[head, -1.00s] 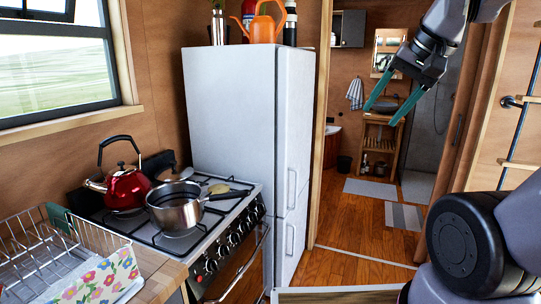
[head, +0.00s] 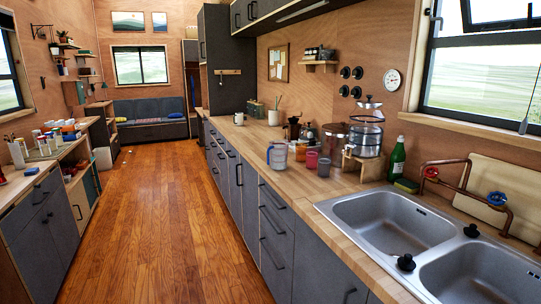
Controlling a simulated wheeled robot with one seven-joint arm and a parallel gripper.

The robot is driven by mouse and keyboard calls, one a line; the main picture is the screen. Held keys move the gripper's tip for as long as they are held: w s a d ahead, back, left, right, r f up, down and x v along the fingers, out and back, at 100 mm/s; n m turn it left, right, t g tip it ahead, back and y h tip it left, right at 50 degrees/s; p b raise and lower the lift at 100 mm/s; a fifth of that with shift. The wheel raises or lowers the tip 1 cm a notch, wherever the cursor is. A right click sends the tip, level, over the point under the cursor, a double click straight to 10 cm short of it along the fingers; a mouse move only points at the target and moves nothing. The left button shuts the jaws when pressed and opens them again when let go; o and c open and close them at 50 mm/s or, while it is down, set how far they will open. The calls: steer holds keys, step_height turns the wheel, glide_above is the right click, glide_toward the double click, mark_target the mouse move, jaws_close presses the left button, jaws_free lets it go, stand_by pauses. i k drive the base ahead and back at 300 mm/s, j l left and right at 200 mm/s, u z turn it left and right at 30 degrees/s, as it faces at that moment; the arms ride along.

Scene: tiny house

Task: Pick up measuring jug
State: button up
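A clear jug-like vessel with a handle (head: 277,156), which looks like the measuring jug, stands upright on the wooden counter (head: 262,180) in the head view. It is near the counter's front edge, left of several cups. It is small in the picture, so I cannot make out any markings. My gripper is not in view now, so its state does not show.
A green bottle (head: 397,160) stands by the double sink (head: 390,222). The wooden floor (head: 165,220) is clear between the counters.

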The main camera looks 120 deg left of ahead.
mark_target(278, 149)
steer(key=u, duration=4)
steer(key=z, duration=0.9)
steer(key=l+z, duration=0.1)
steer(key=z, duration=0.8)
steer(key=l+z, duration=0.1)
steer(key=z, duration=1.25)
steer(key=u, duration=3.25)
steer(key=k+l, duration=0.05)
steer(key=l, duration=0.05)
